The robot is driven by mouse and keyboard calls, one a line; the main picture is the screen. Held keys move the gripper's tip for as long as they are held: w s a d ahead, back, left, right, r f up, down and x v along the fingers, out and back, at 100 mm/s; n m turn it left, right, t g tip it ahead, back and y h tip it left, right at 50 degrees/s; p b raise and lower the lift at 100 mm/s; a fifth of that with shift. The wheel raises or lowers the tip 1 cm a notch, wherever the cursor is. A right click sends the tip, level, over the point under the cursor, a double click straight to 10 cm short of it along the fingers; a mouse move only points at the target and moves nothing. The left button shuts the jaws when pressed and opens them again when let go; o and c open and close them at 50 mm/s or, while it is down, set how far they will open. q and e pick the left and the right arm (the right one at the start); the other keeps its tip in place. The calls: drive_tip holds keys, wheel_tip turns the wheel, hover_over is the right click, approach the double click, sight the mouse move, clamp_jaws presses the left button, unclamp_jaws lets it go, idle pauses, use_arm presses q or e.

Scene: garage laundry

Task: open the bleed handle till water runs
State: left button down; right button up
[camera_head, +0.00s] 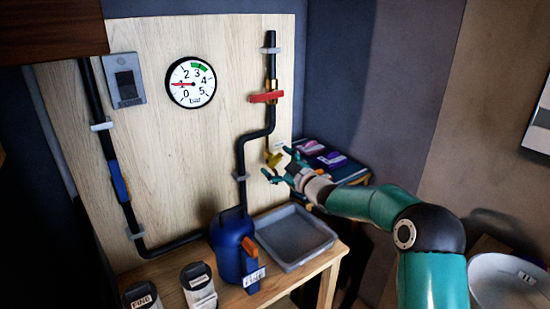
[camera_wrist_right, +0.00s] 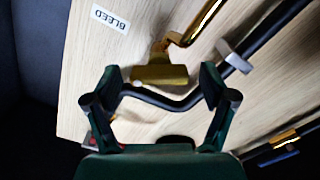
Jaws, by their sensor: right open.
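The bleed handle is a brass piece on the pipework, low on the right of the wooden board; it shows in the head view (camera_head: 273,158) and in the wrist view (camera_wrist_right: 160,75), near a white BLEED label (camera_wrist_right: 108,18). My right gripper (camera_head: 274,176) is open just below and in front of the handle. In the wrist view its two fingertips (camera_wrist_right: 161,84) stand apart on either side of the handle's lower part, with no clear contact. A grey tray (camera_head: 322,247) stands below; I see no running water. My left gripper is not in view.
A round gauge (camera_head: 190,82) on the board has its red needle near 1. A red lever (camera_head: 266,97) sits on the pipe above. A blue vessel (camera_head: 228,248) stands left of the tray. A table with purple items (camera_head: 333,159) is behind my right arm.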

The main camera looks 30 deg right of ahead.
drive_tip(key=shift+w+a, duration=0.1)
drive_tip(key=shift+w, duration=0.45)
drive_tip(key=c, duration=1.2)
drive_tip(key=shift+o, duration=0.2)
drive_tip(key=n+b, duration=0.2)
drive_tip(key=b, duration=0.1)
drive_tip(key=shift+f, duration=0.3)
drive_tip(key=shift+r+n+b, duration=0.2)
drive_tip(key=shift+n+b, duration=0.15)
drive_tip(key=shift+n, duration=0.05)
